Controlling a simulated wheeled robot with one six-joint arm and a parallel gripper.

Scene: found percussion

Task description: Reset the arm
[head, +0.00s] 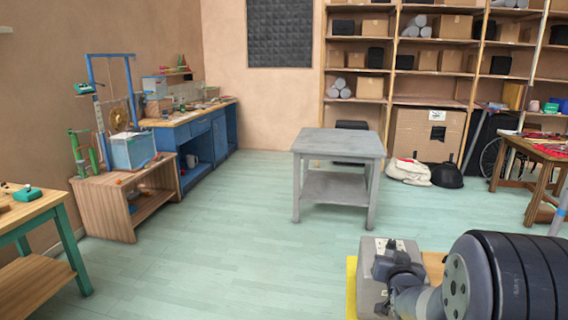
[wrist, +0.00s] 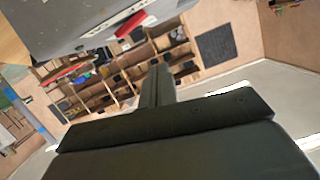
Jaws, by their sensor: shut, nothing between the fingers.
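My arm shows at the bottom right of the head view, bent low over my own body; its gripper cannot be made out clearly there. In the wrist view my gripper (wrist: 157,84) points up the picture into open air, with its dark fingers together and empty. The wrist view is tilted, with shelves and wall beyond the fingers.
A grey table (head: 340,143) stands mid-room with open floor (head: 230,235) around it. A wooden bench (head: 125,190) and a blue workbench (head: 205,135) line the left. A green-legged table (head: 40,215) is at near left, shelves (head: 440,45) at the back, another table (head: 535,148) at right.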

